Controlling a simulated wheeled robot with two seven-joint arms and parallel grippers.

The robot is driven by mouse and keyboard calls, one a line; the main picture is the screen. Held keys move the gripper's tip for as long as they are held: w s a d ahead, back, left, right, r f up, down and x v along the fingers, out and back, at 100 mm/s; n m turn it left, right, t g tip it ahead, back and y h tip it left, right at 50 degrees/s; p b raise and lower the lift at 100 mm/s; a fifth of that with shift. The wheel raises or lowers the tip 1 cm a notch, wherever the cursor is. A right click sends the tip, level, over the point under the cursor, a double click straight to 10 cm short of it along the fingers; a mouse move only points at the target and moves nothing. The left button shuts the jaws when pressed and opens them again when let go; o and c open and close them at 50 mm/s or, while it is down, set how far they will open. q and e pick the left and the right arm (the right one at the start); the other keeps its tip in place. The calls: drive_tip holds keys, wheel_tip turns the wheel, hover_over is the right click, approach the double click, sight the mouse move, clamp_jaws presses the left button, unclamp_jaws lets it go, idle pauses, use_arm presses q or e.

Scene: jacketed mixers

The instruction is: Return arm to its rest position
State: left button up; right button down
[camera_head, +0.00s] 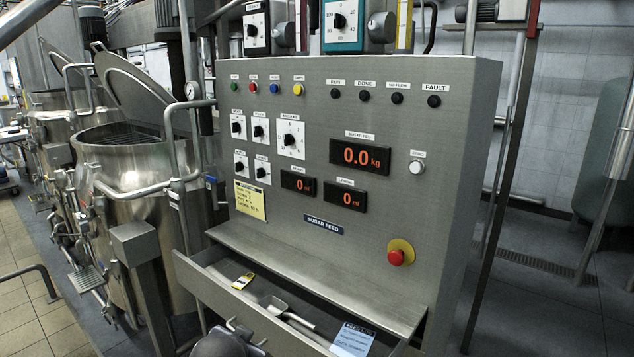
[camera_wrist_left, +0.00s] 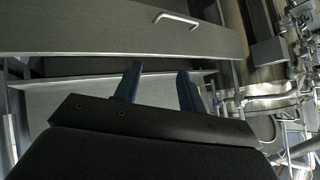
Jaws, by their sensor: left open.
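My left gripper (camera_wrist_left: 158,86) shows in the left wrist view with its two blue fingers apart and nothing between them. A grey drawer front with a metal bar handle (camera_wrist_left: 178,20) lies beyond the fingertips, apart from them in the picture. In the head view a dark rounded part of what looks like my left arm (camera_head: 222,346) is at the bottom edge, in front of the pulled-out drawer (camera_head: 222,289); the fingers cannot be made out there. My right gripper is in neither view.
The sugar feed panel (camera_head: 330,215), with displays and a red stop button (camera_head: 396,257), stands above the drawer. Steel mixers (camera_head: 130,165) with raised lids and pipes stand left.

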use_arm(q)
drive_tip(key=s+d+f+n+g+h+b, duration=0.1)
drive_tip(key=s+f+g+b, duration=0.4)
drive_tip(key=s+f, duration=2.6)
drive_tip(key=n+g, duration=0.1)
drive_tip(key=g, duration=0.1)
drive_tip(key=shift+s+n+g+h, duration=0.25)
drive_tip(key=shift+n+g+h, duration=0.15)
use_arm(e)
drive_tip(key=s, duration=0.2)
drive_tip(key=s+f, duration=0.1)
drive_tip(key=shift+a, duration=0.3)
use_arm(q)
drive_tip(key=shift+r, duration=0.1)
drive_tip(key=shift+c, duration=0.2)
